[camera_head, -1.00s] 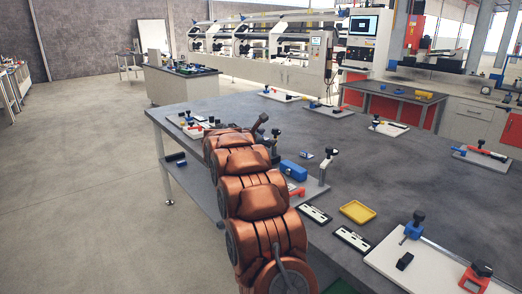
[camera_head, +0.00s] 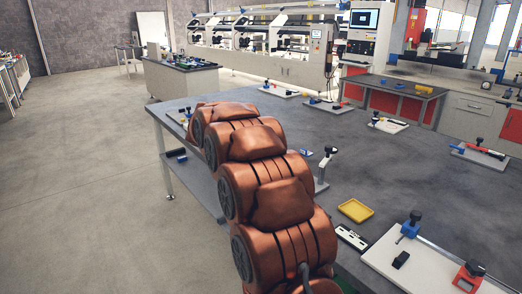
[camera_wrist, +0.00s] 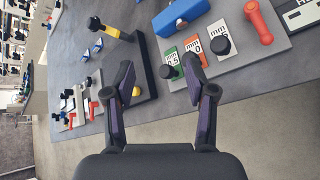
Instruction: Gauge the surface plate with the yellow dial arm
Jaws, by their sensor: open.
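In the wrist view a yellow arm (camera_wrist: 113,31) with black ends stands at the upper left, on or beside a dark, narrow base (camera_wrist: 144,70). A small yellow dome (camera_wrist: 136,91) shows near the base's lower end, partly behind my left finger. My gripper (camera_wrist: 158,70) is open and empty, its fingers apart over the bench between that base and a grey board (camera_wrist: 232,75). I cannot tell which surface is the surface plate. In the head view my copper-coloured arm hides the gripper and the yellow arm.
The grey board bears a blue block (camera_wrist: 181,16), black knobs, "mm" cards and a red handle (camera_wrist: 259,22). Blue and white pieces (camera_wrist: 92,49) lie left of the yellow arm. A yellow tray (camera_head: 356,210) and a white clamp plate (camera_head: 425,268) lie on the bench.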

